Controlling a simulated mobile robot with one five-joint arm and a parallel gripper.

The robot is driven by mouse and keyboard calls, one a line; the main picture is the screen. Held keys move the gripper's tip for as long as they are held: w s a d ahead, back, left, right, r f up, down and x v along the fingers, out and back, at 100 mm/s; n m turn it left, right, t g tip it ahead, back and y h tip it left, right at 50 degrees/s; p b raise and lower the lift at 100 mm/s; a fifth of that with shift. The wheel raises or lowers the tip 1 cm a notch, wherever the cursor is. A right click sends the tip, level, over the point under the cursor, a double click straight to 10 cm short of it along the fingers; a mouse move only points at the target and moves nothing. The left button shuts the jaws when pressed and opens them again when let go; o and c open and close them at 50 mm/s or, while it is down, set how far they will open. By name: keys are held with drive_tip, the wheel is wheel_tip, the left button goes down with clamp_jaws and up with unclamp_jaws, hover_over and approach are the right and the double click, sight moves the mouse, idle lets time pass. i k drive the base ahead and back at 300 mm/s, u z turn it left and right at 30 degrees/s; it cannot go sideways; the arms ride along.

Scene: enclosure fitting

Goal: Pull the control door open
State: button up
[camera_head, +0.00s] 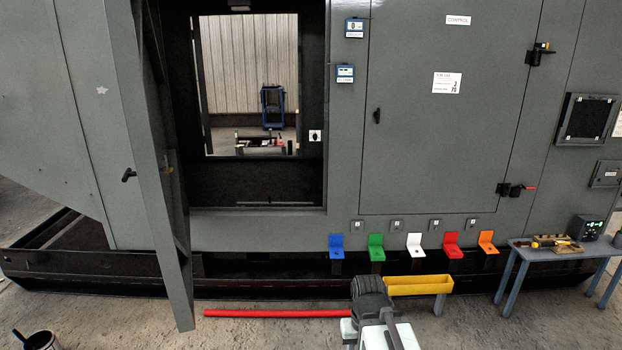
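The grey control door (424,150), marked by a white "CONTROL" label (458,20), sits closed and flush in the enclosure wall. Its small black handle (376,116) is near its left edge. Black hinges, upper (540,52) and lower (512,189), are on its right edge. My arm shows at the bottom centre, with its dark end (370,292) low in front of the enclosure, well below the handle and apart from the door. The fingers cannot be made out.
A row of coloured brackets, including a white one (414,245), runs below the door. A yellow trough (418,285) stands beside my arm. A red bar (270,313) lies left of it. A blue table (552,252) with tools stands right. Another door (150,150) stands open left.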

sight(447, 80)
drive_tip(key=i, duration=2.65)
drive_tip(key=u, duration=1.05)
